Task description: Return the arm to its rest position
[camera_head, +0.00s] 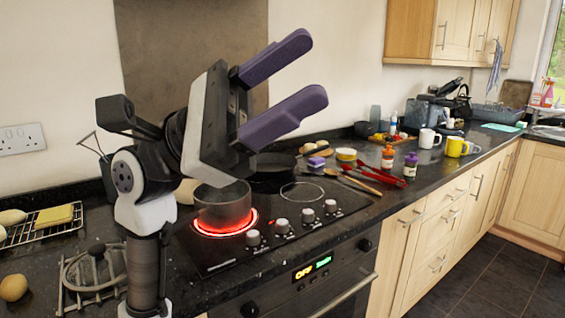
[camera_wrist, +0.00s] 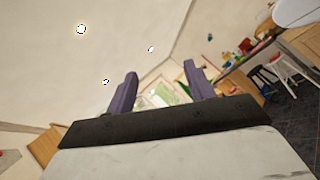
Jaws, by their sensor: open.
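My gripper (camera_head: 318,72) is raised above the stove in the head view. Its two purple fingers are spread apart with nothing between them, pointing up and to the right. In the wrist view, my gripper (camera_wrist: 160,82) also shows both fingers apart and empty, with the ceiling, walls and a window behind them. My arm rises from the lower left of the head view and bends at a dark joint below the gripper. The gripper touches no object.
A pot (camera_head: 222,206) stands on a glowing red burner of the black hob (camera_head: 330,208). Bottles (camera_head: 410,165), red tongs (camera_head: 375,174) and yellow mugs (camera_head: 455,147) sit on the counter at the right. A wire rack (camera_head: 40,232) lies at the left. The air around the gripper is clear.

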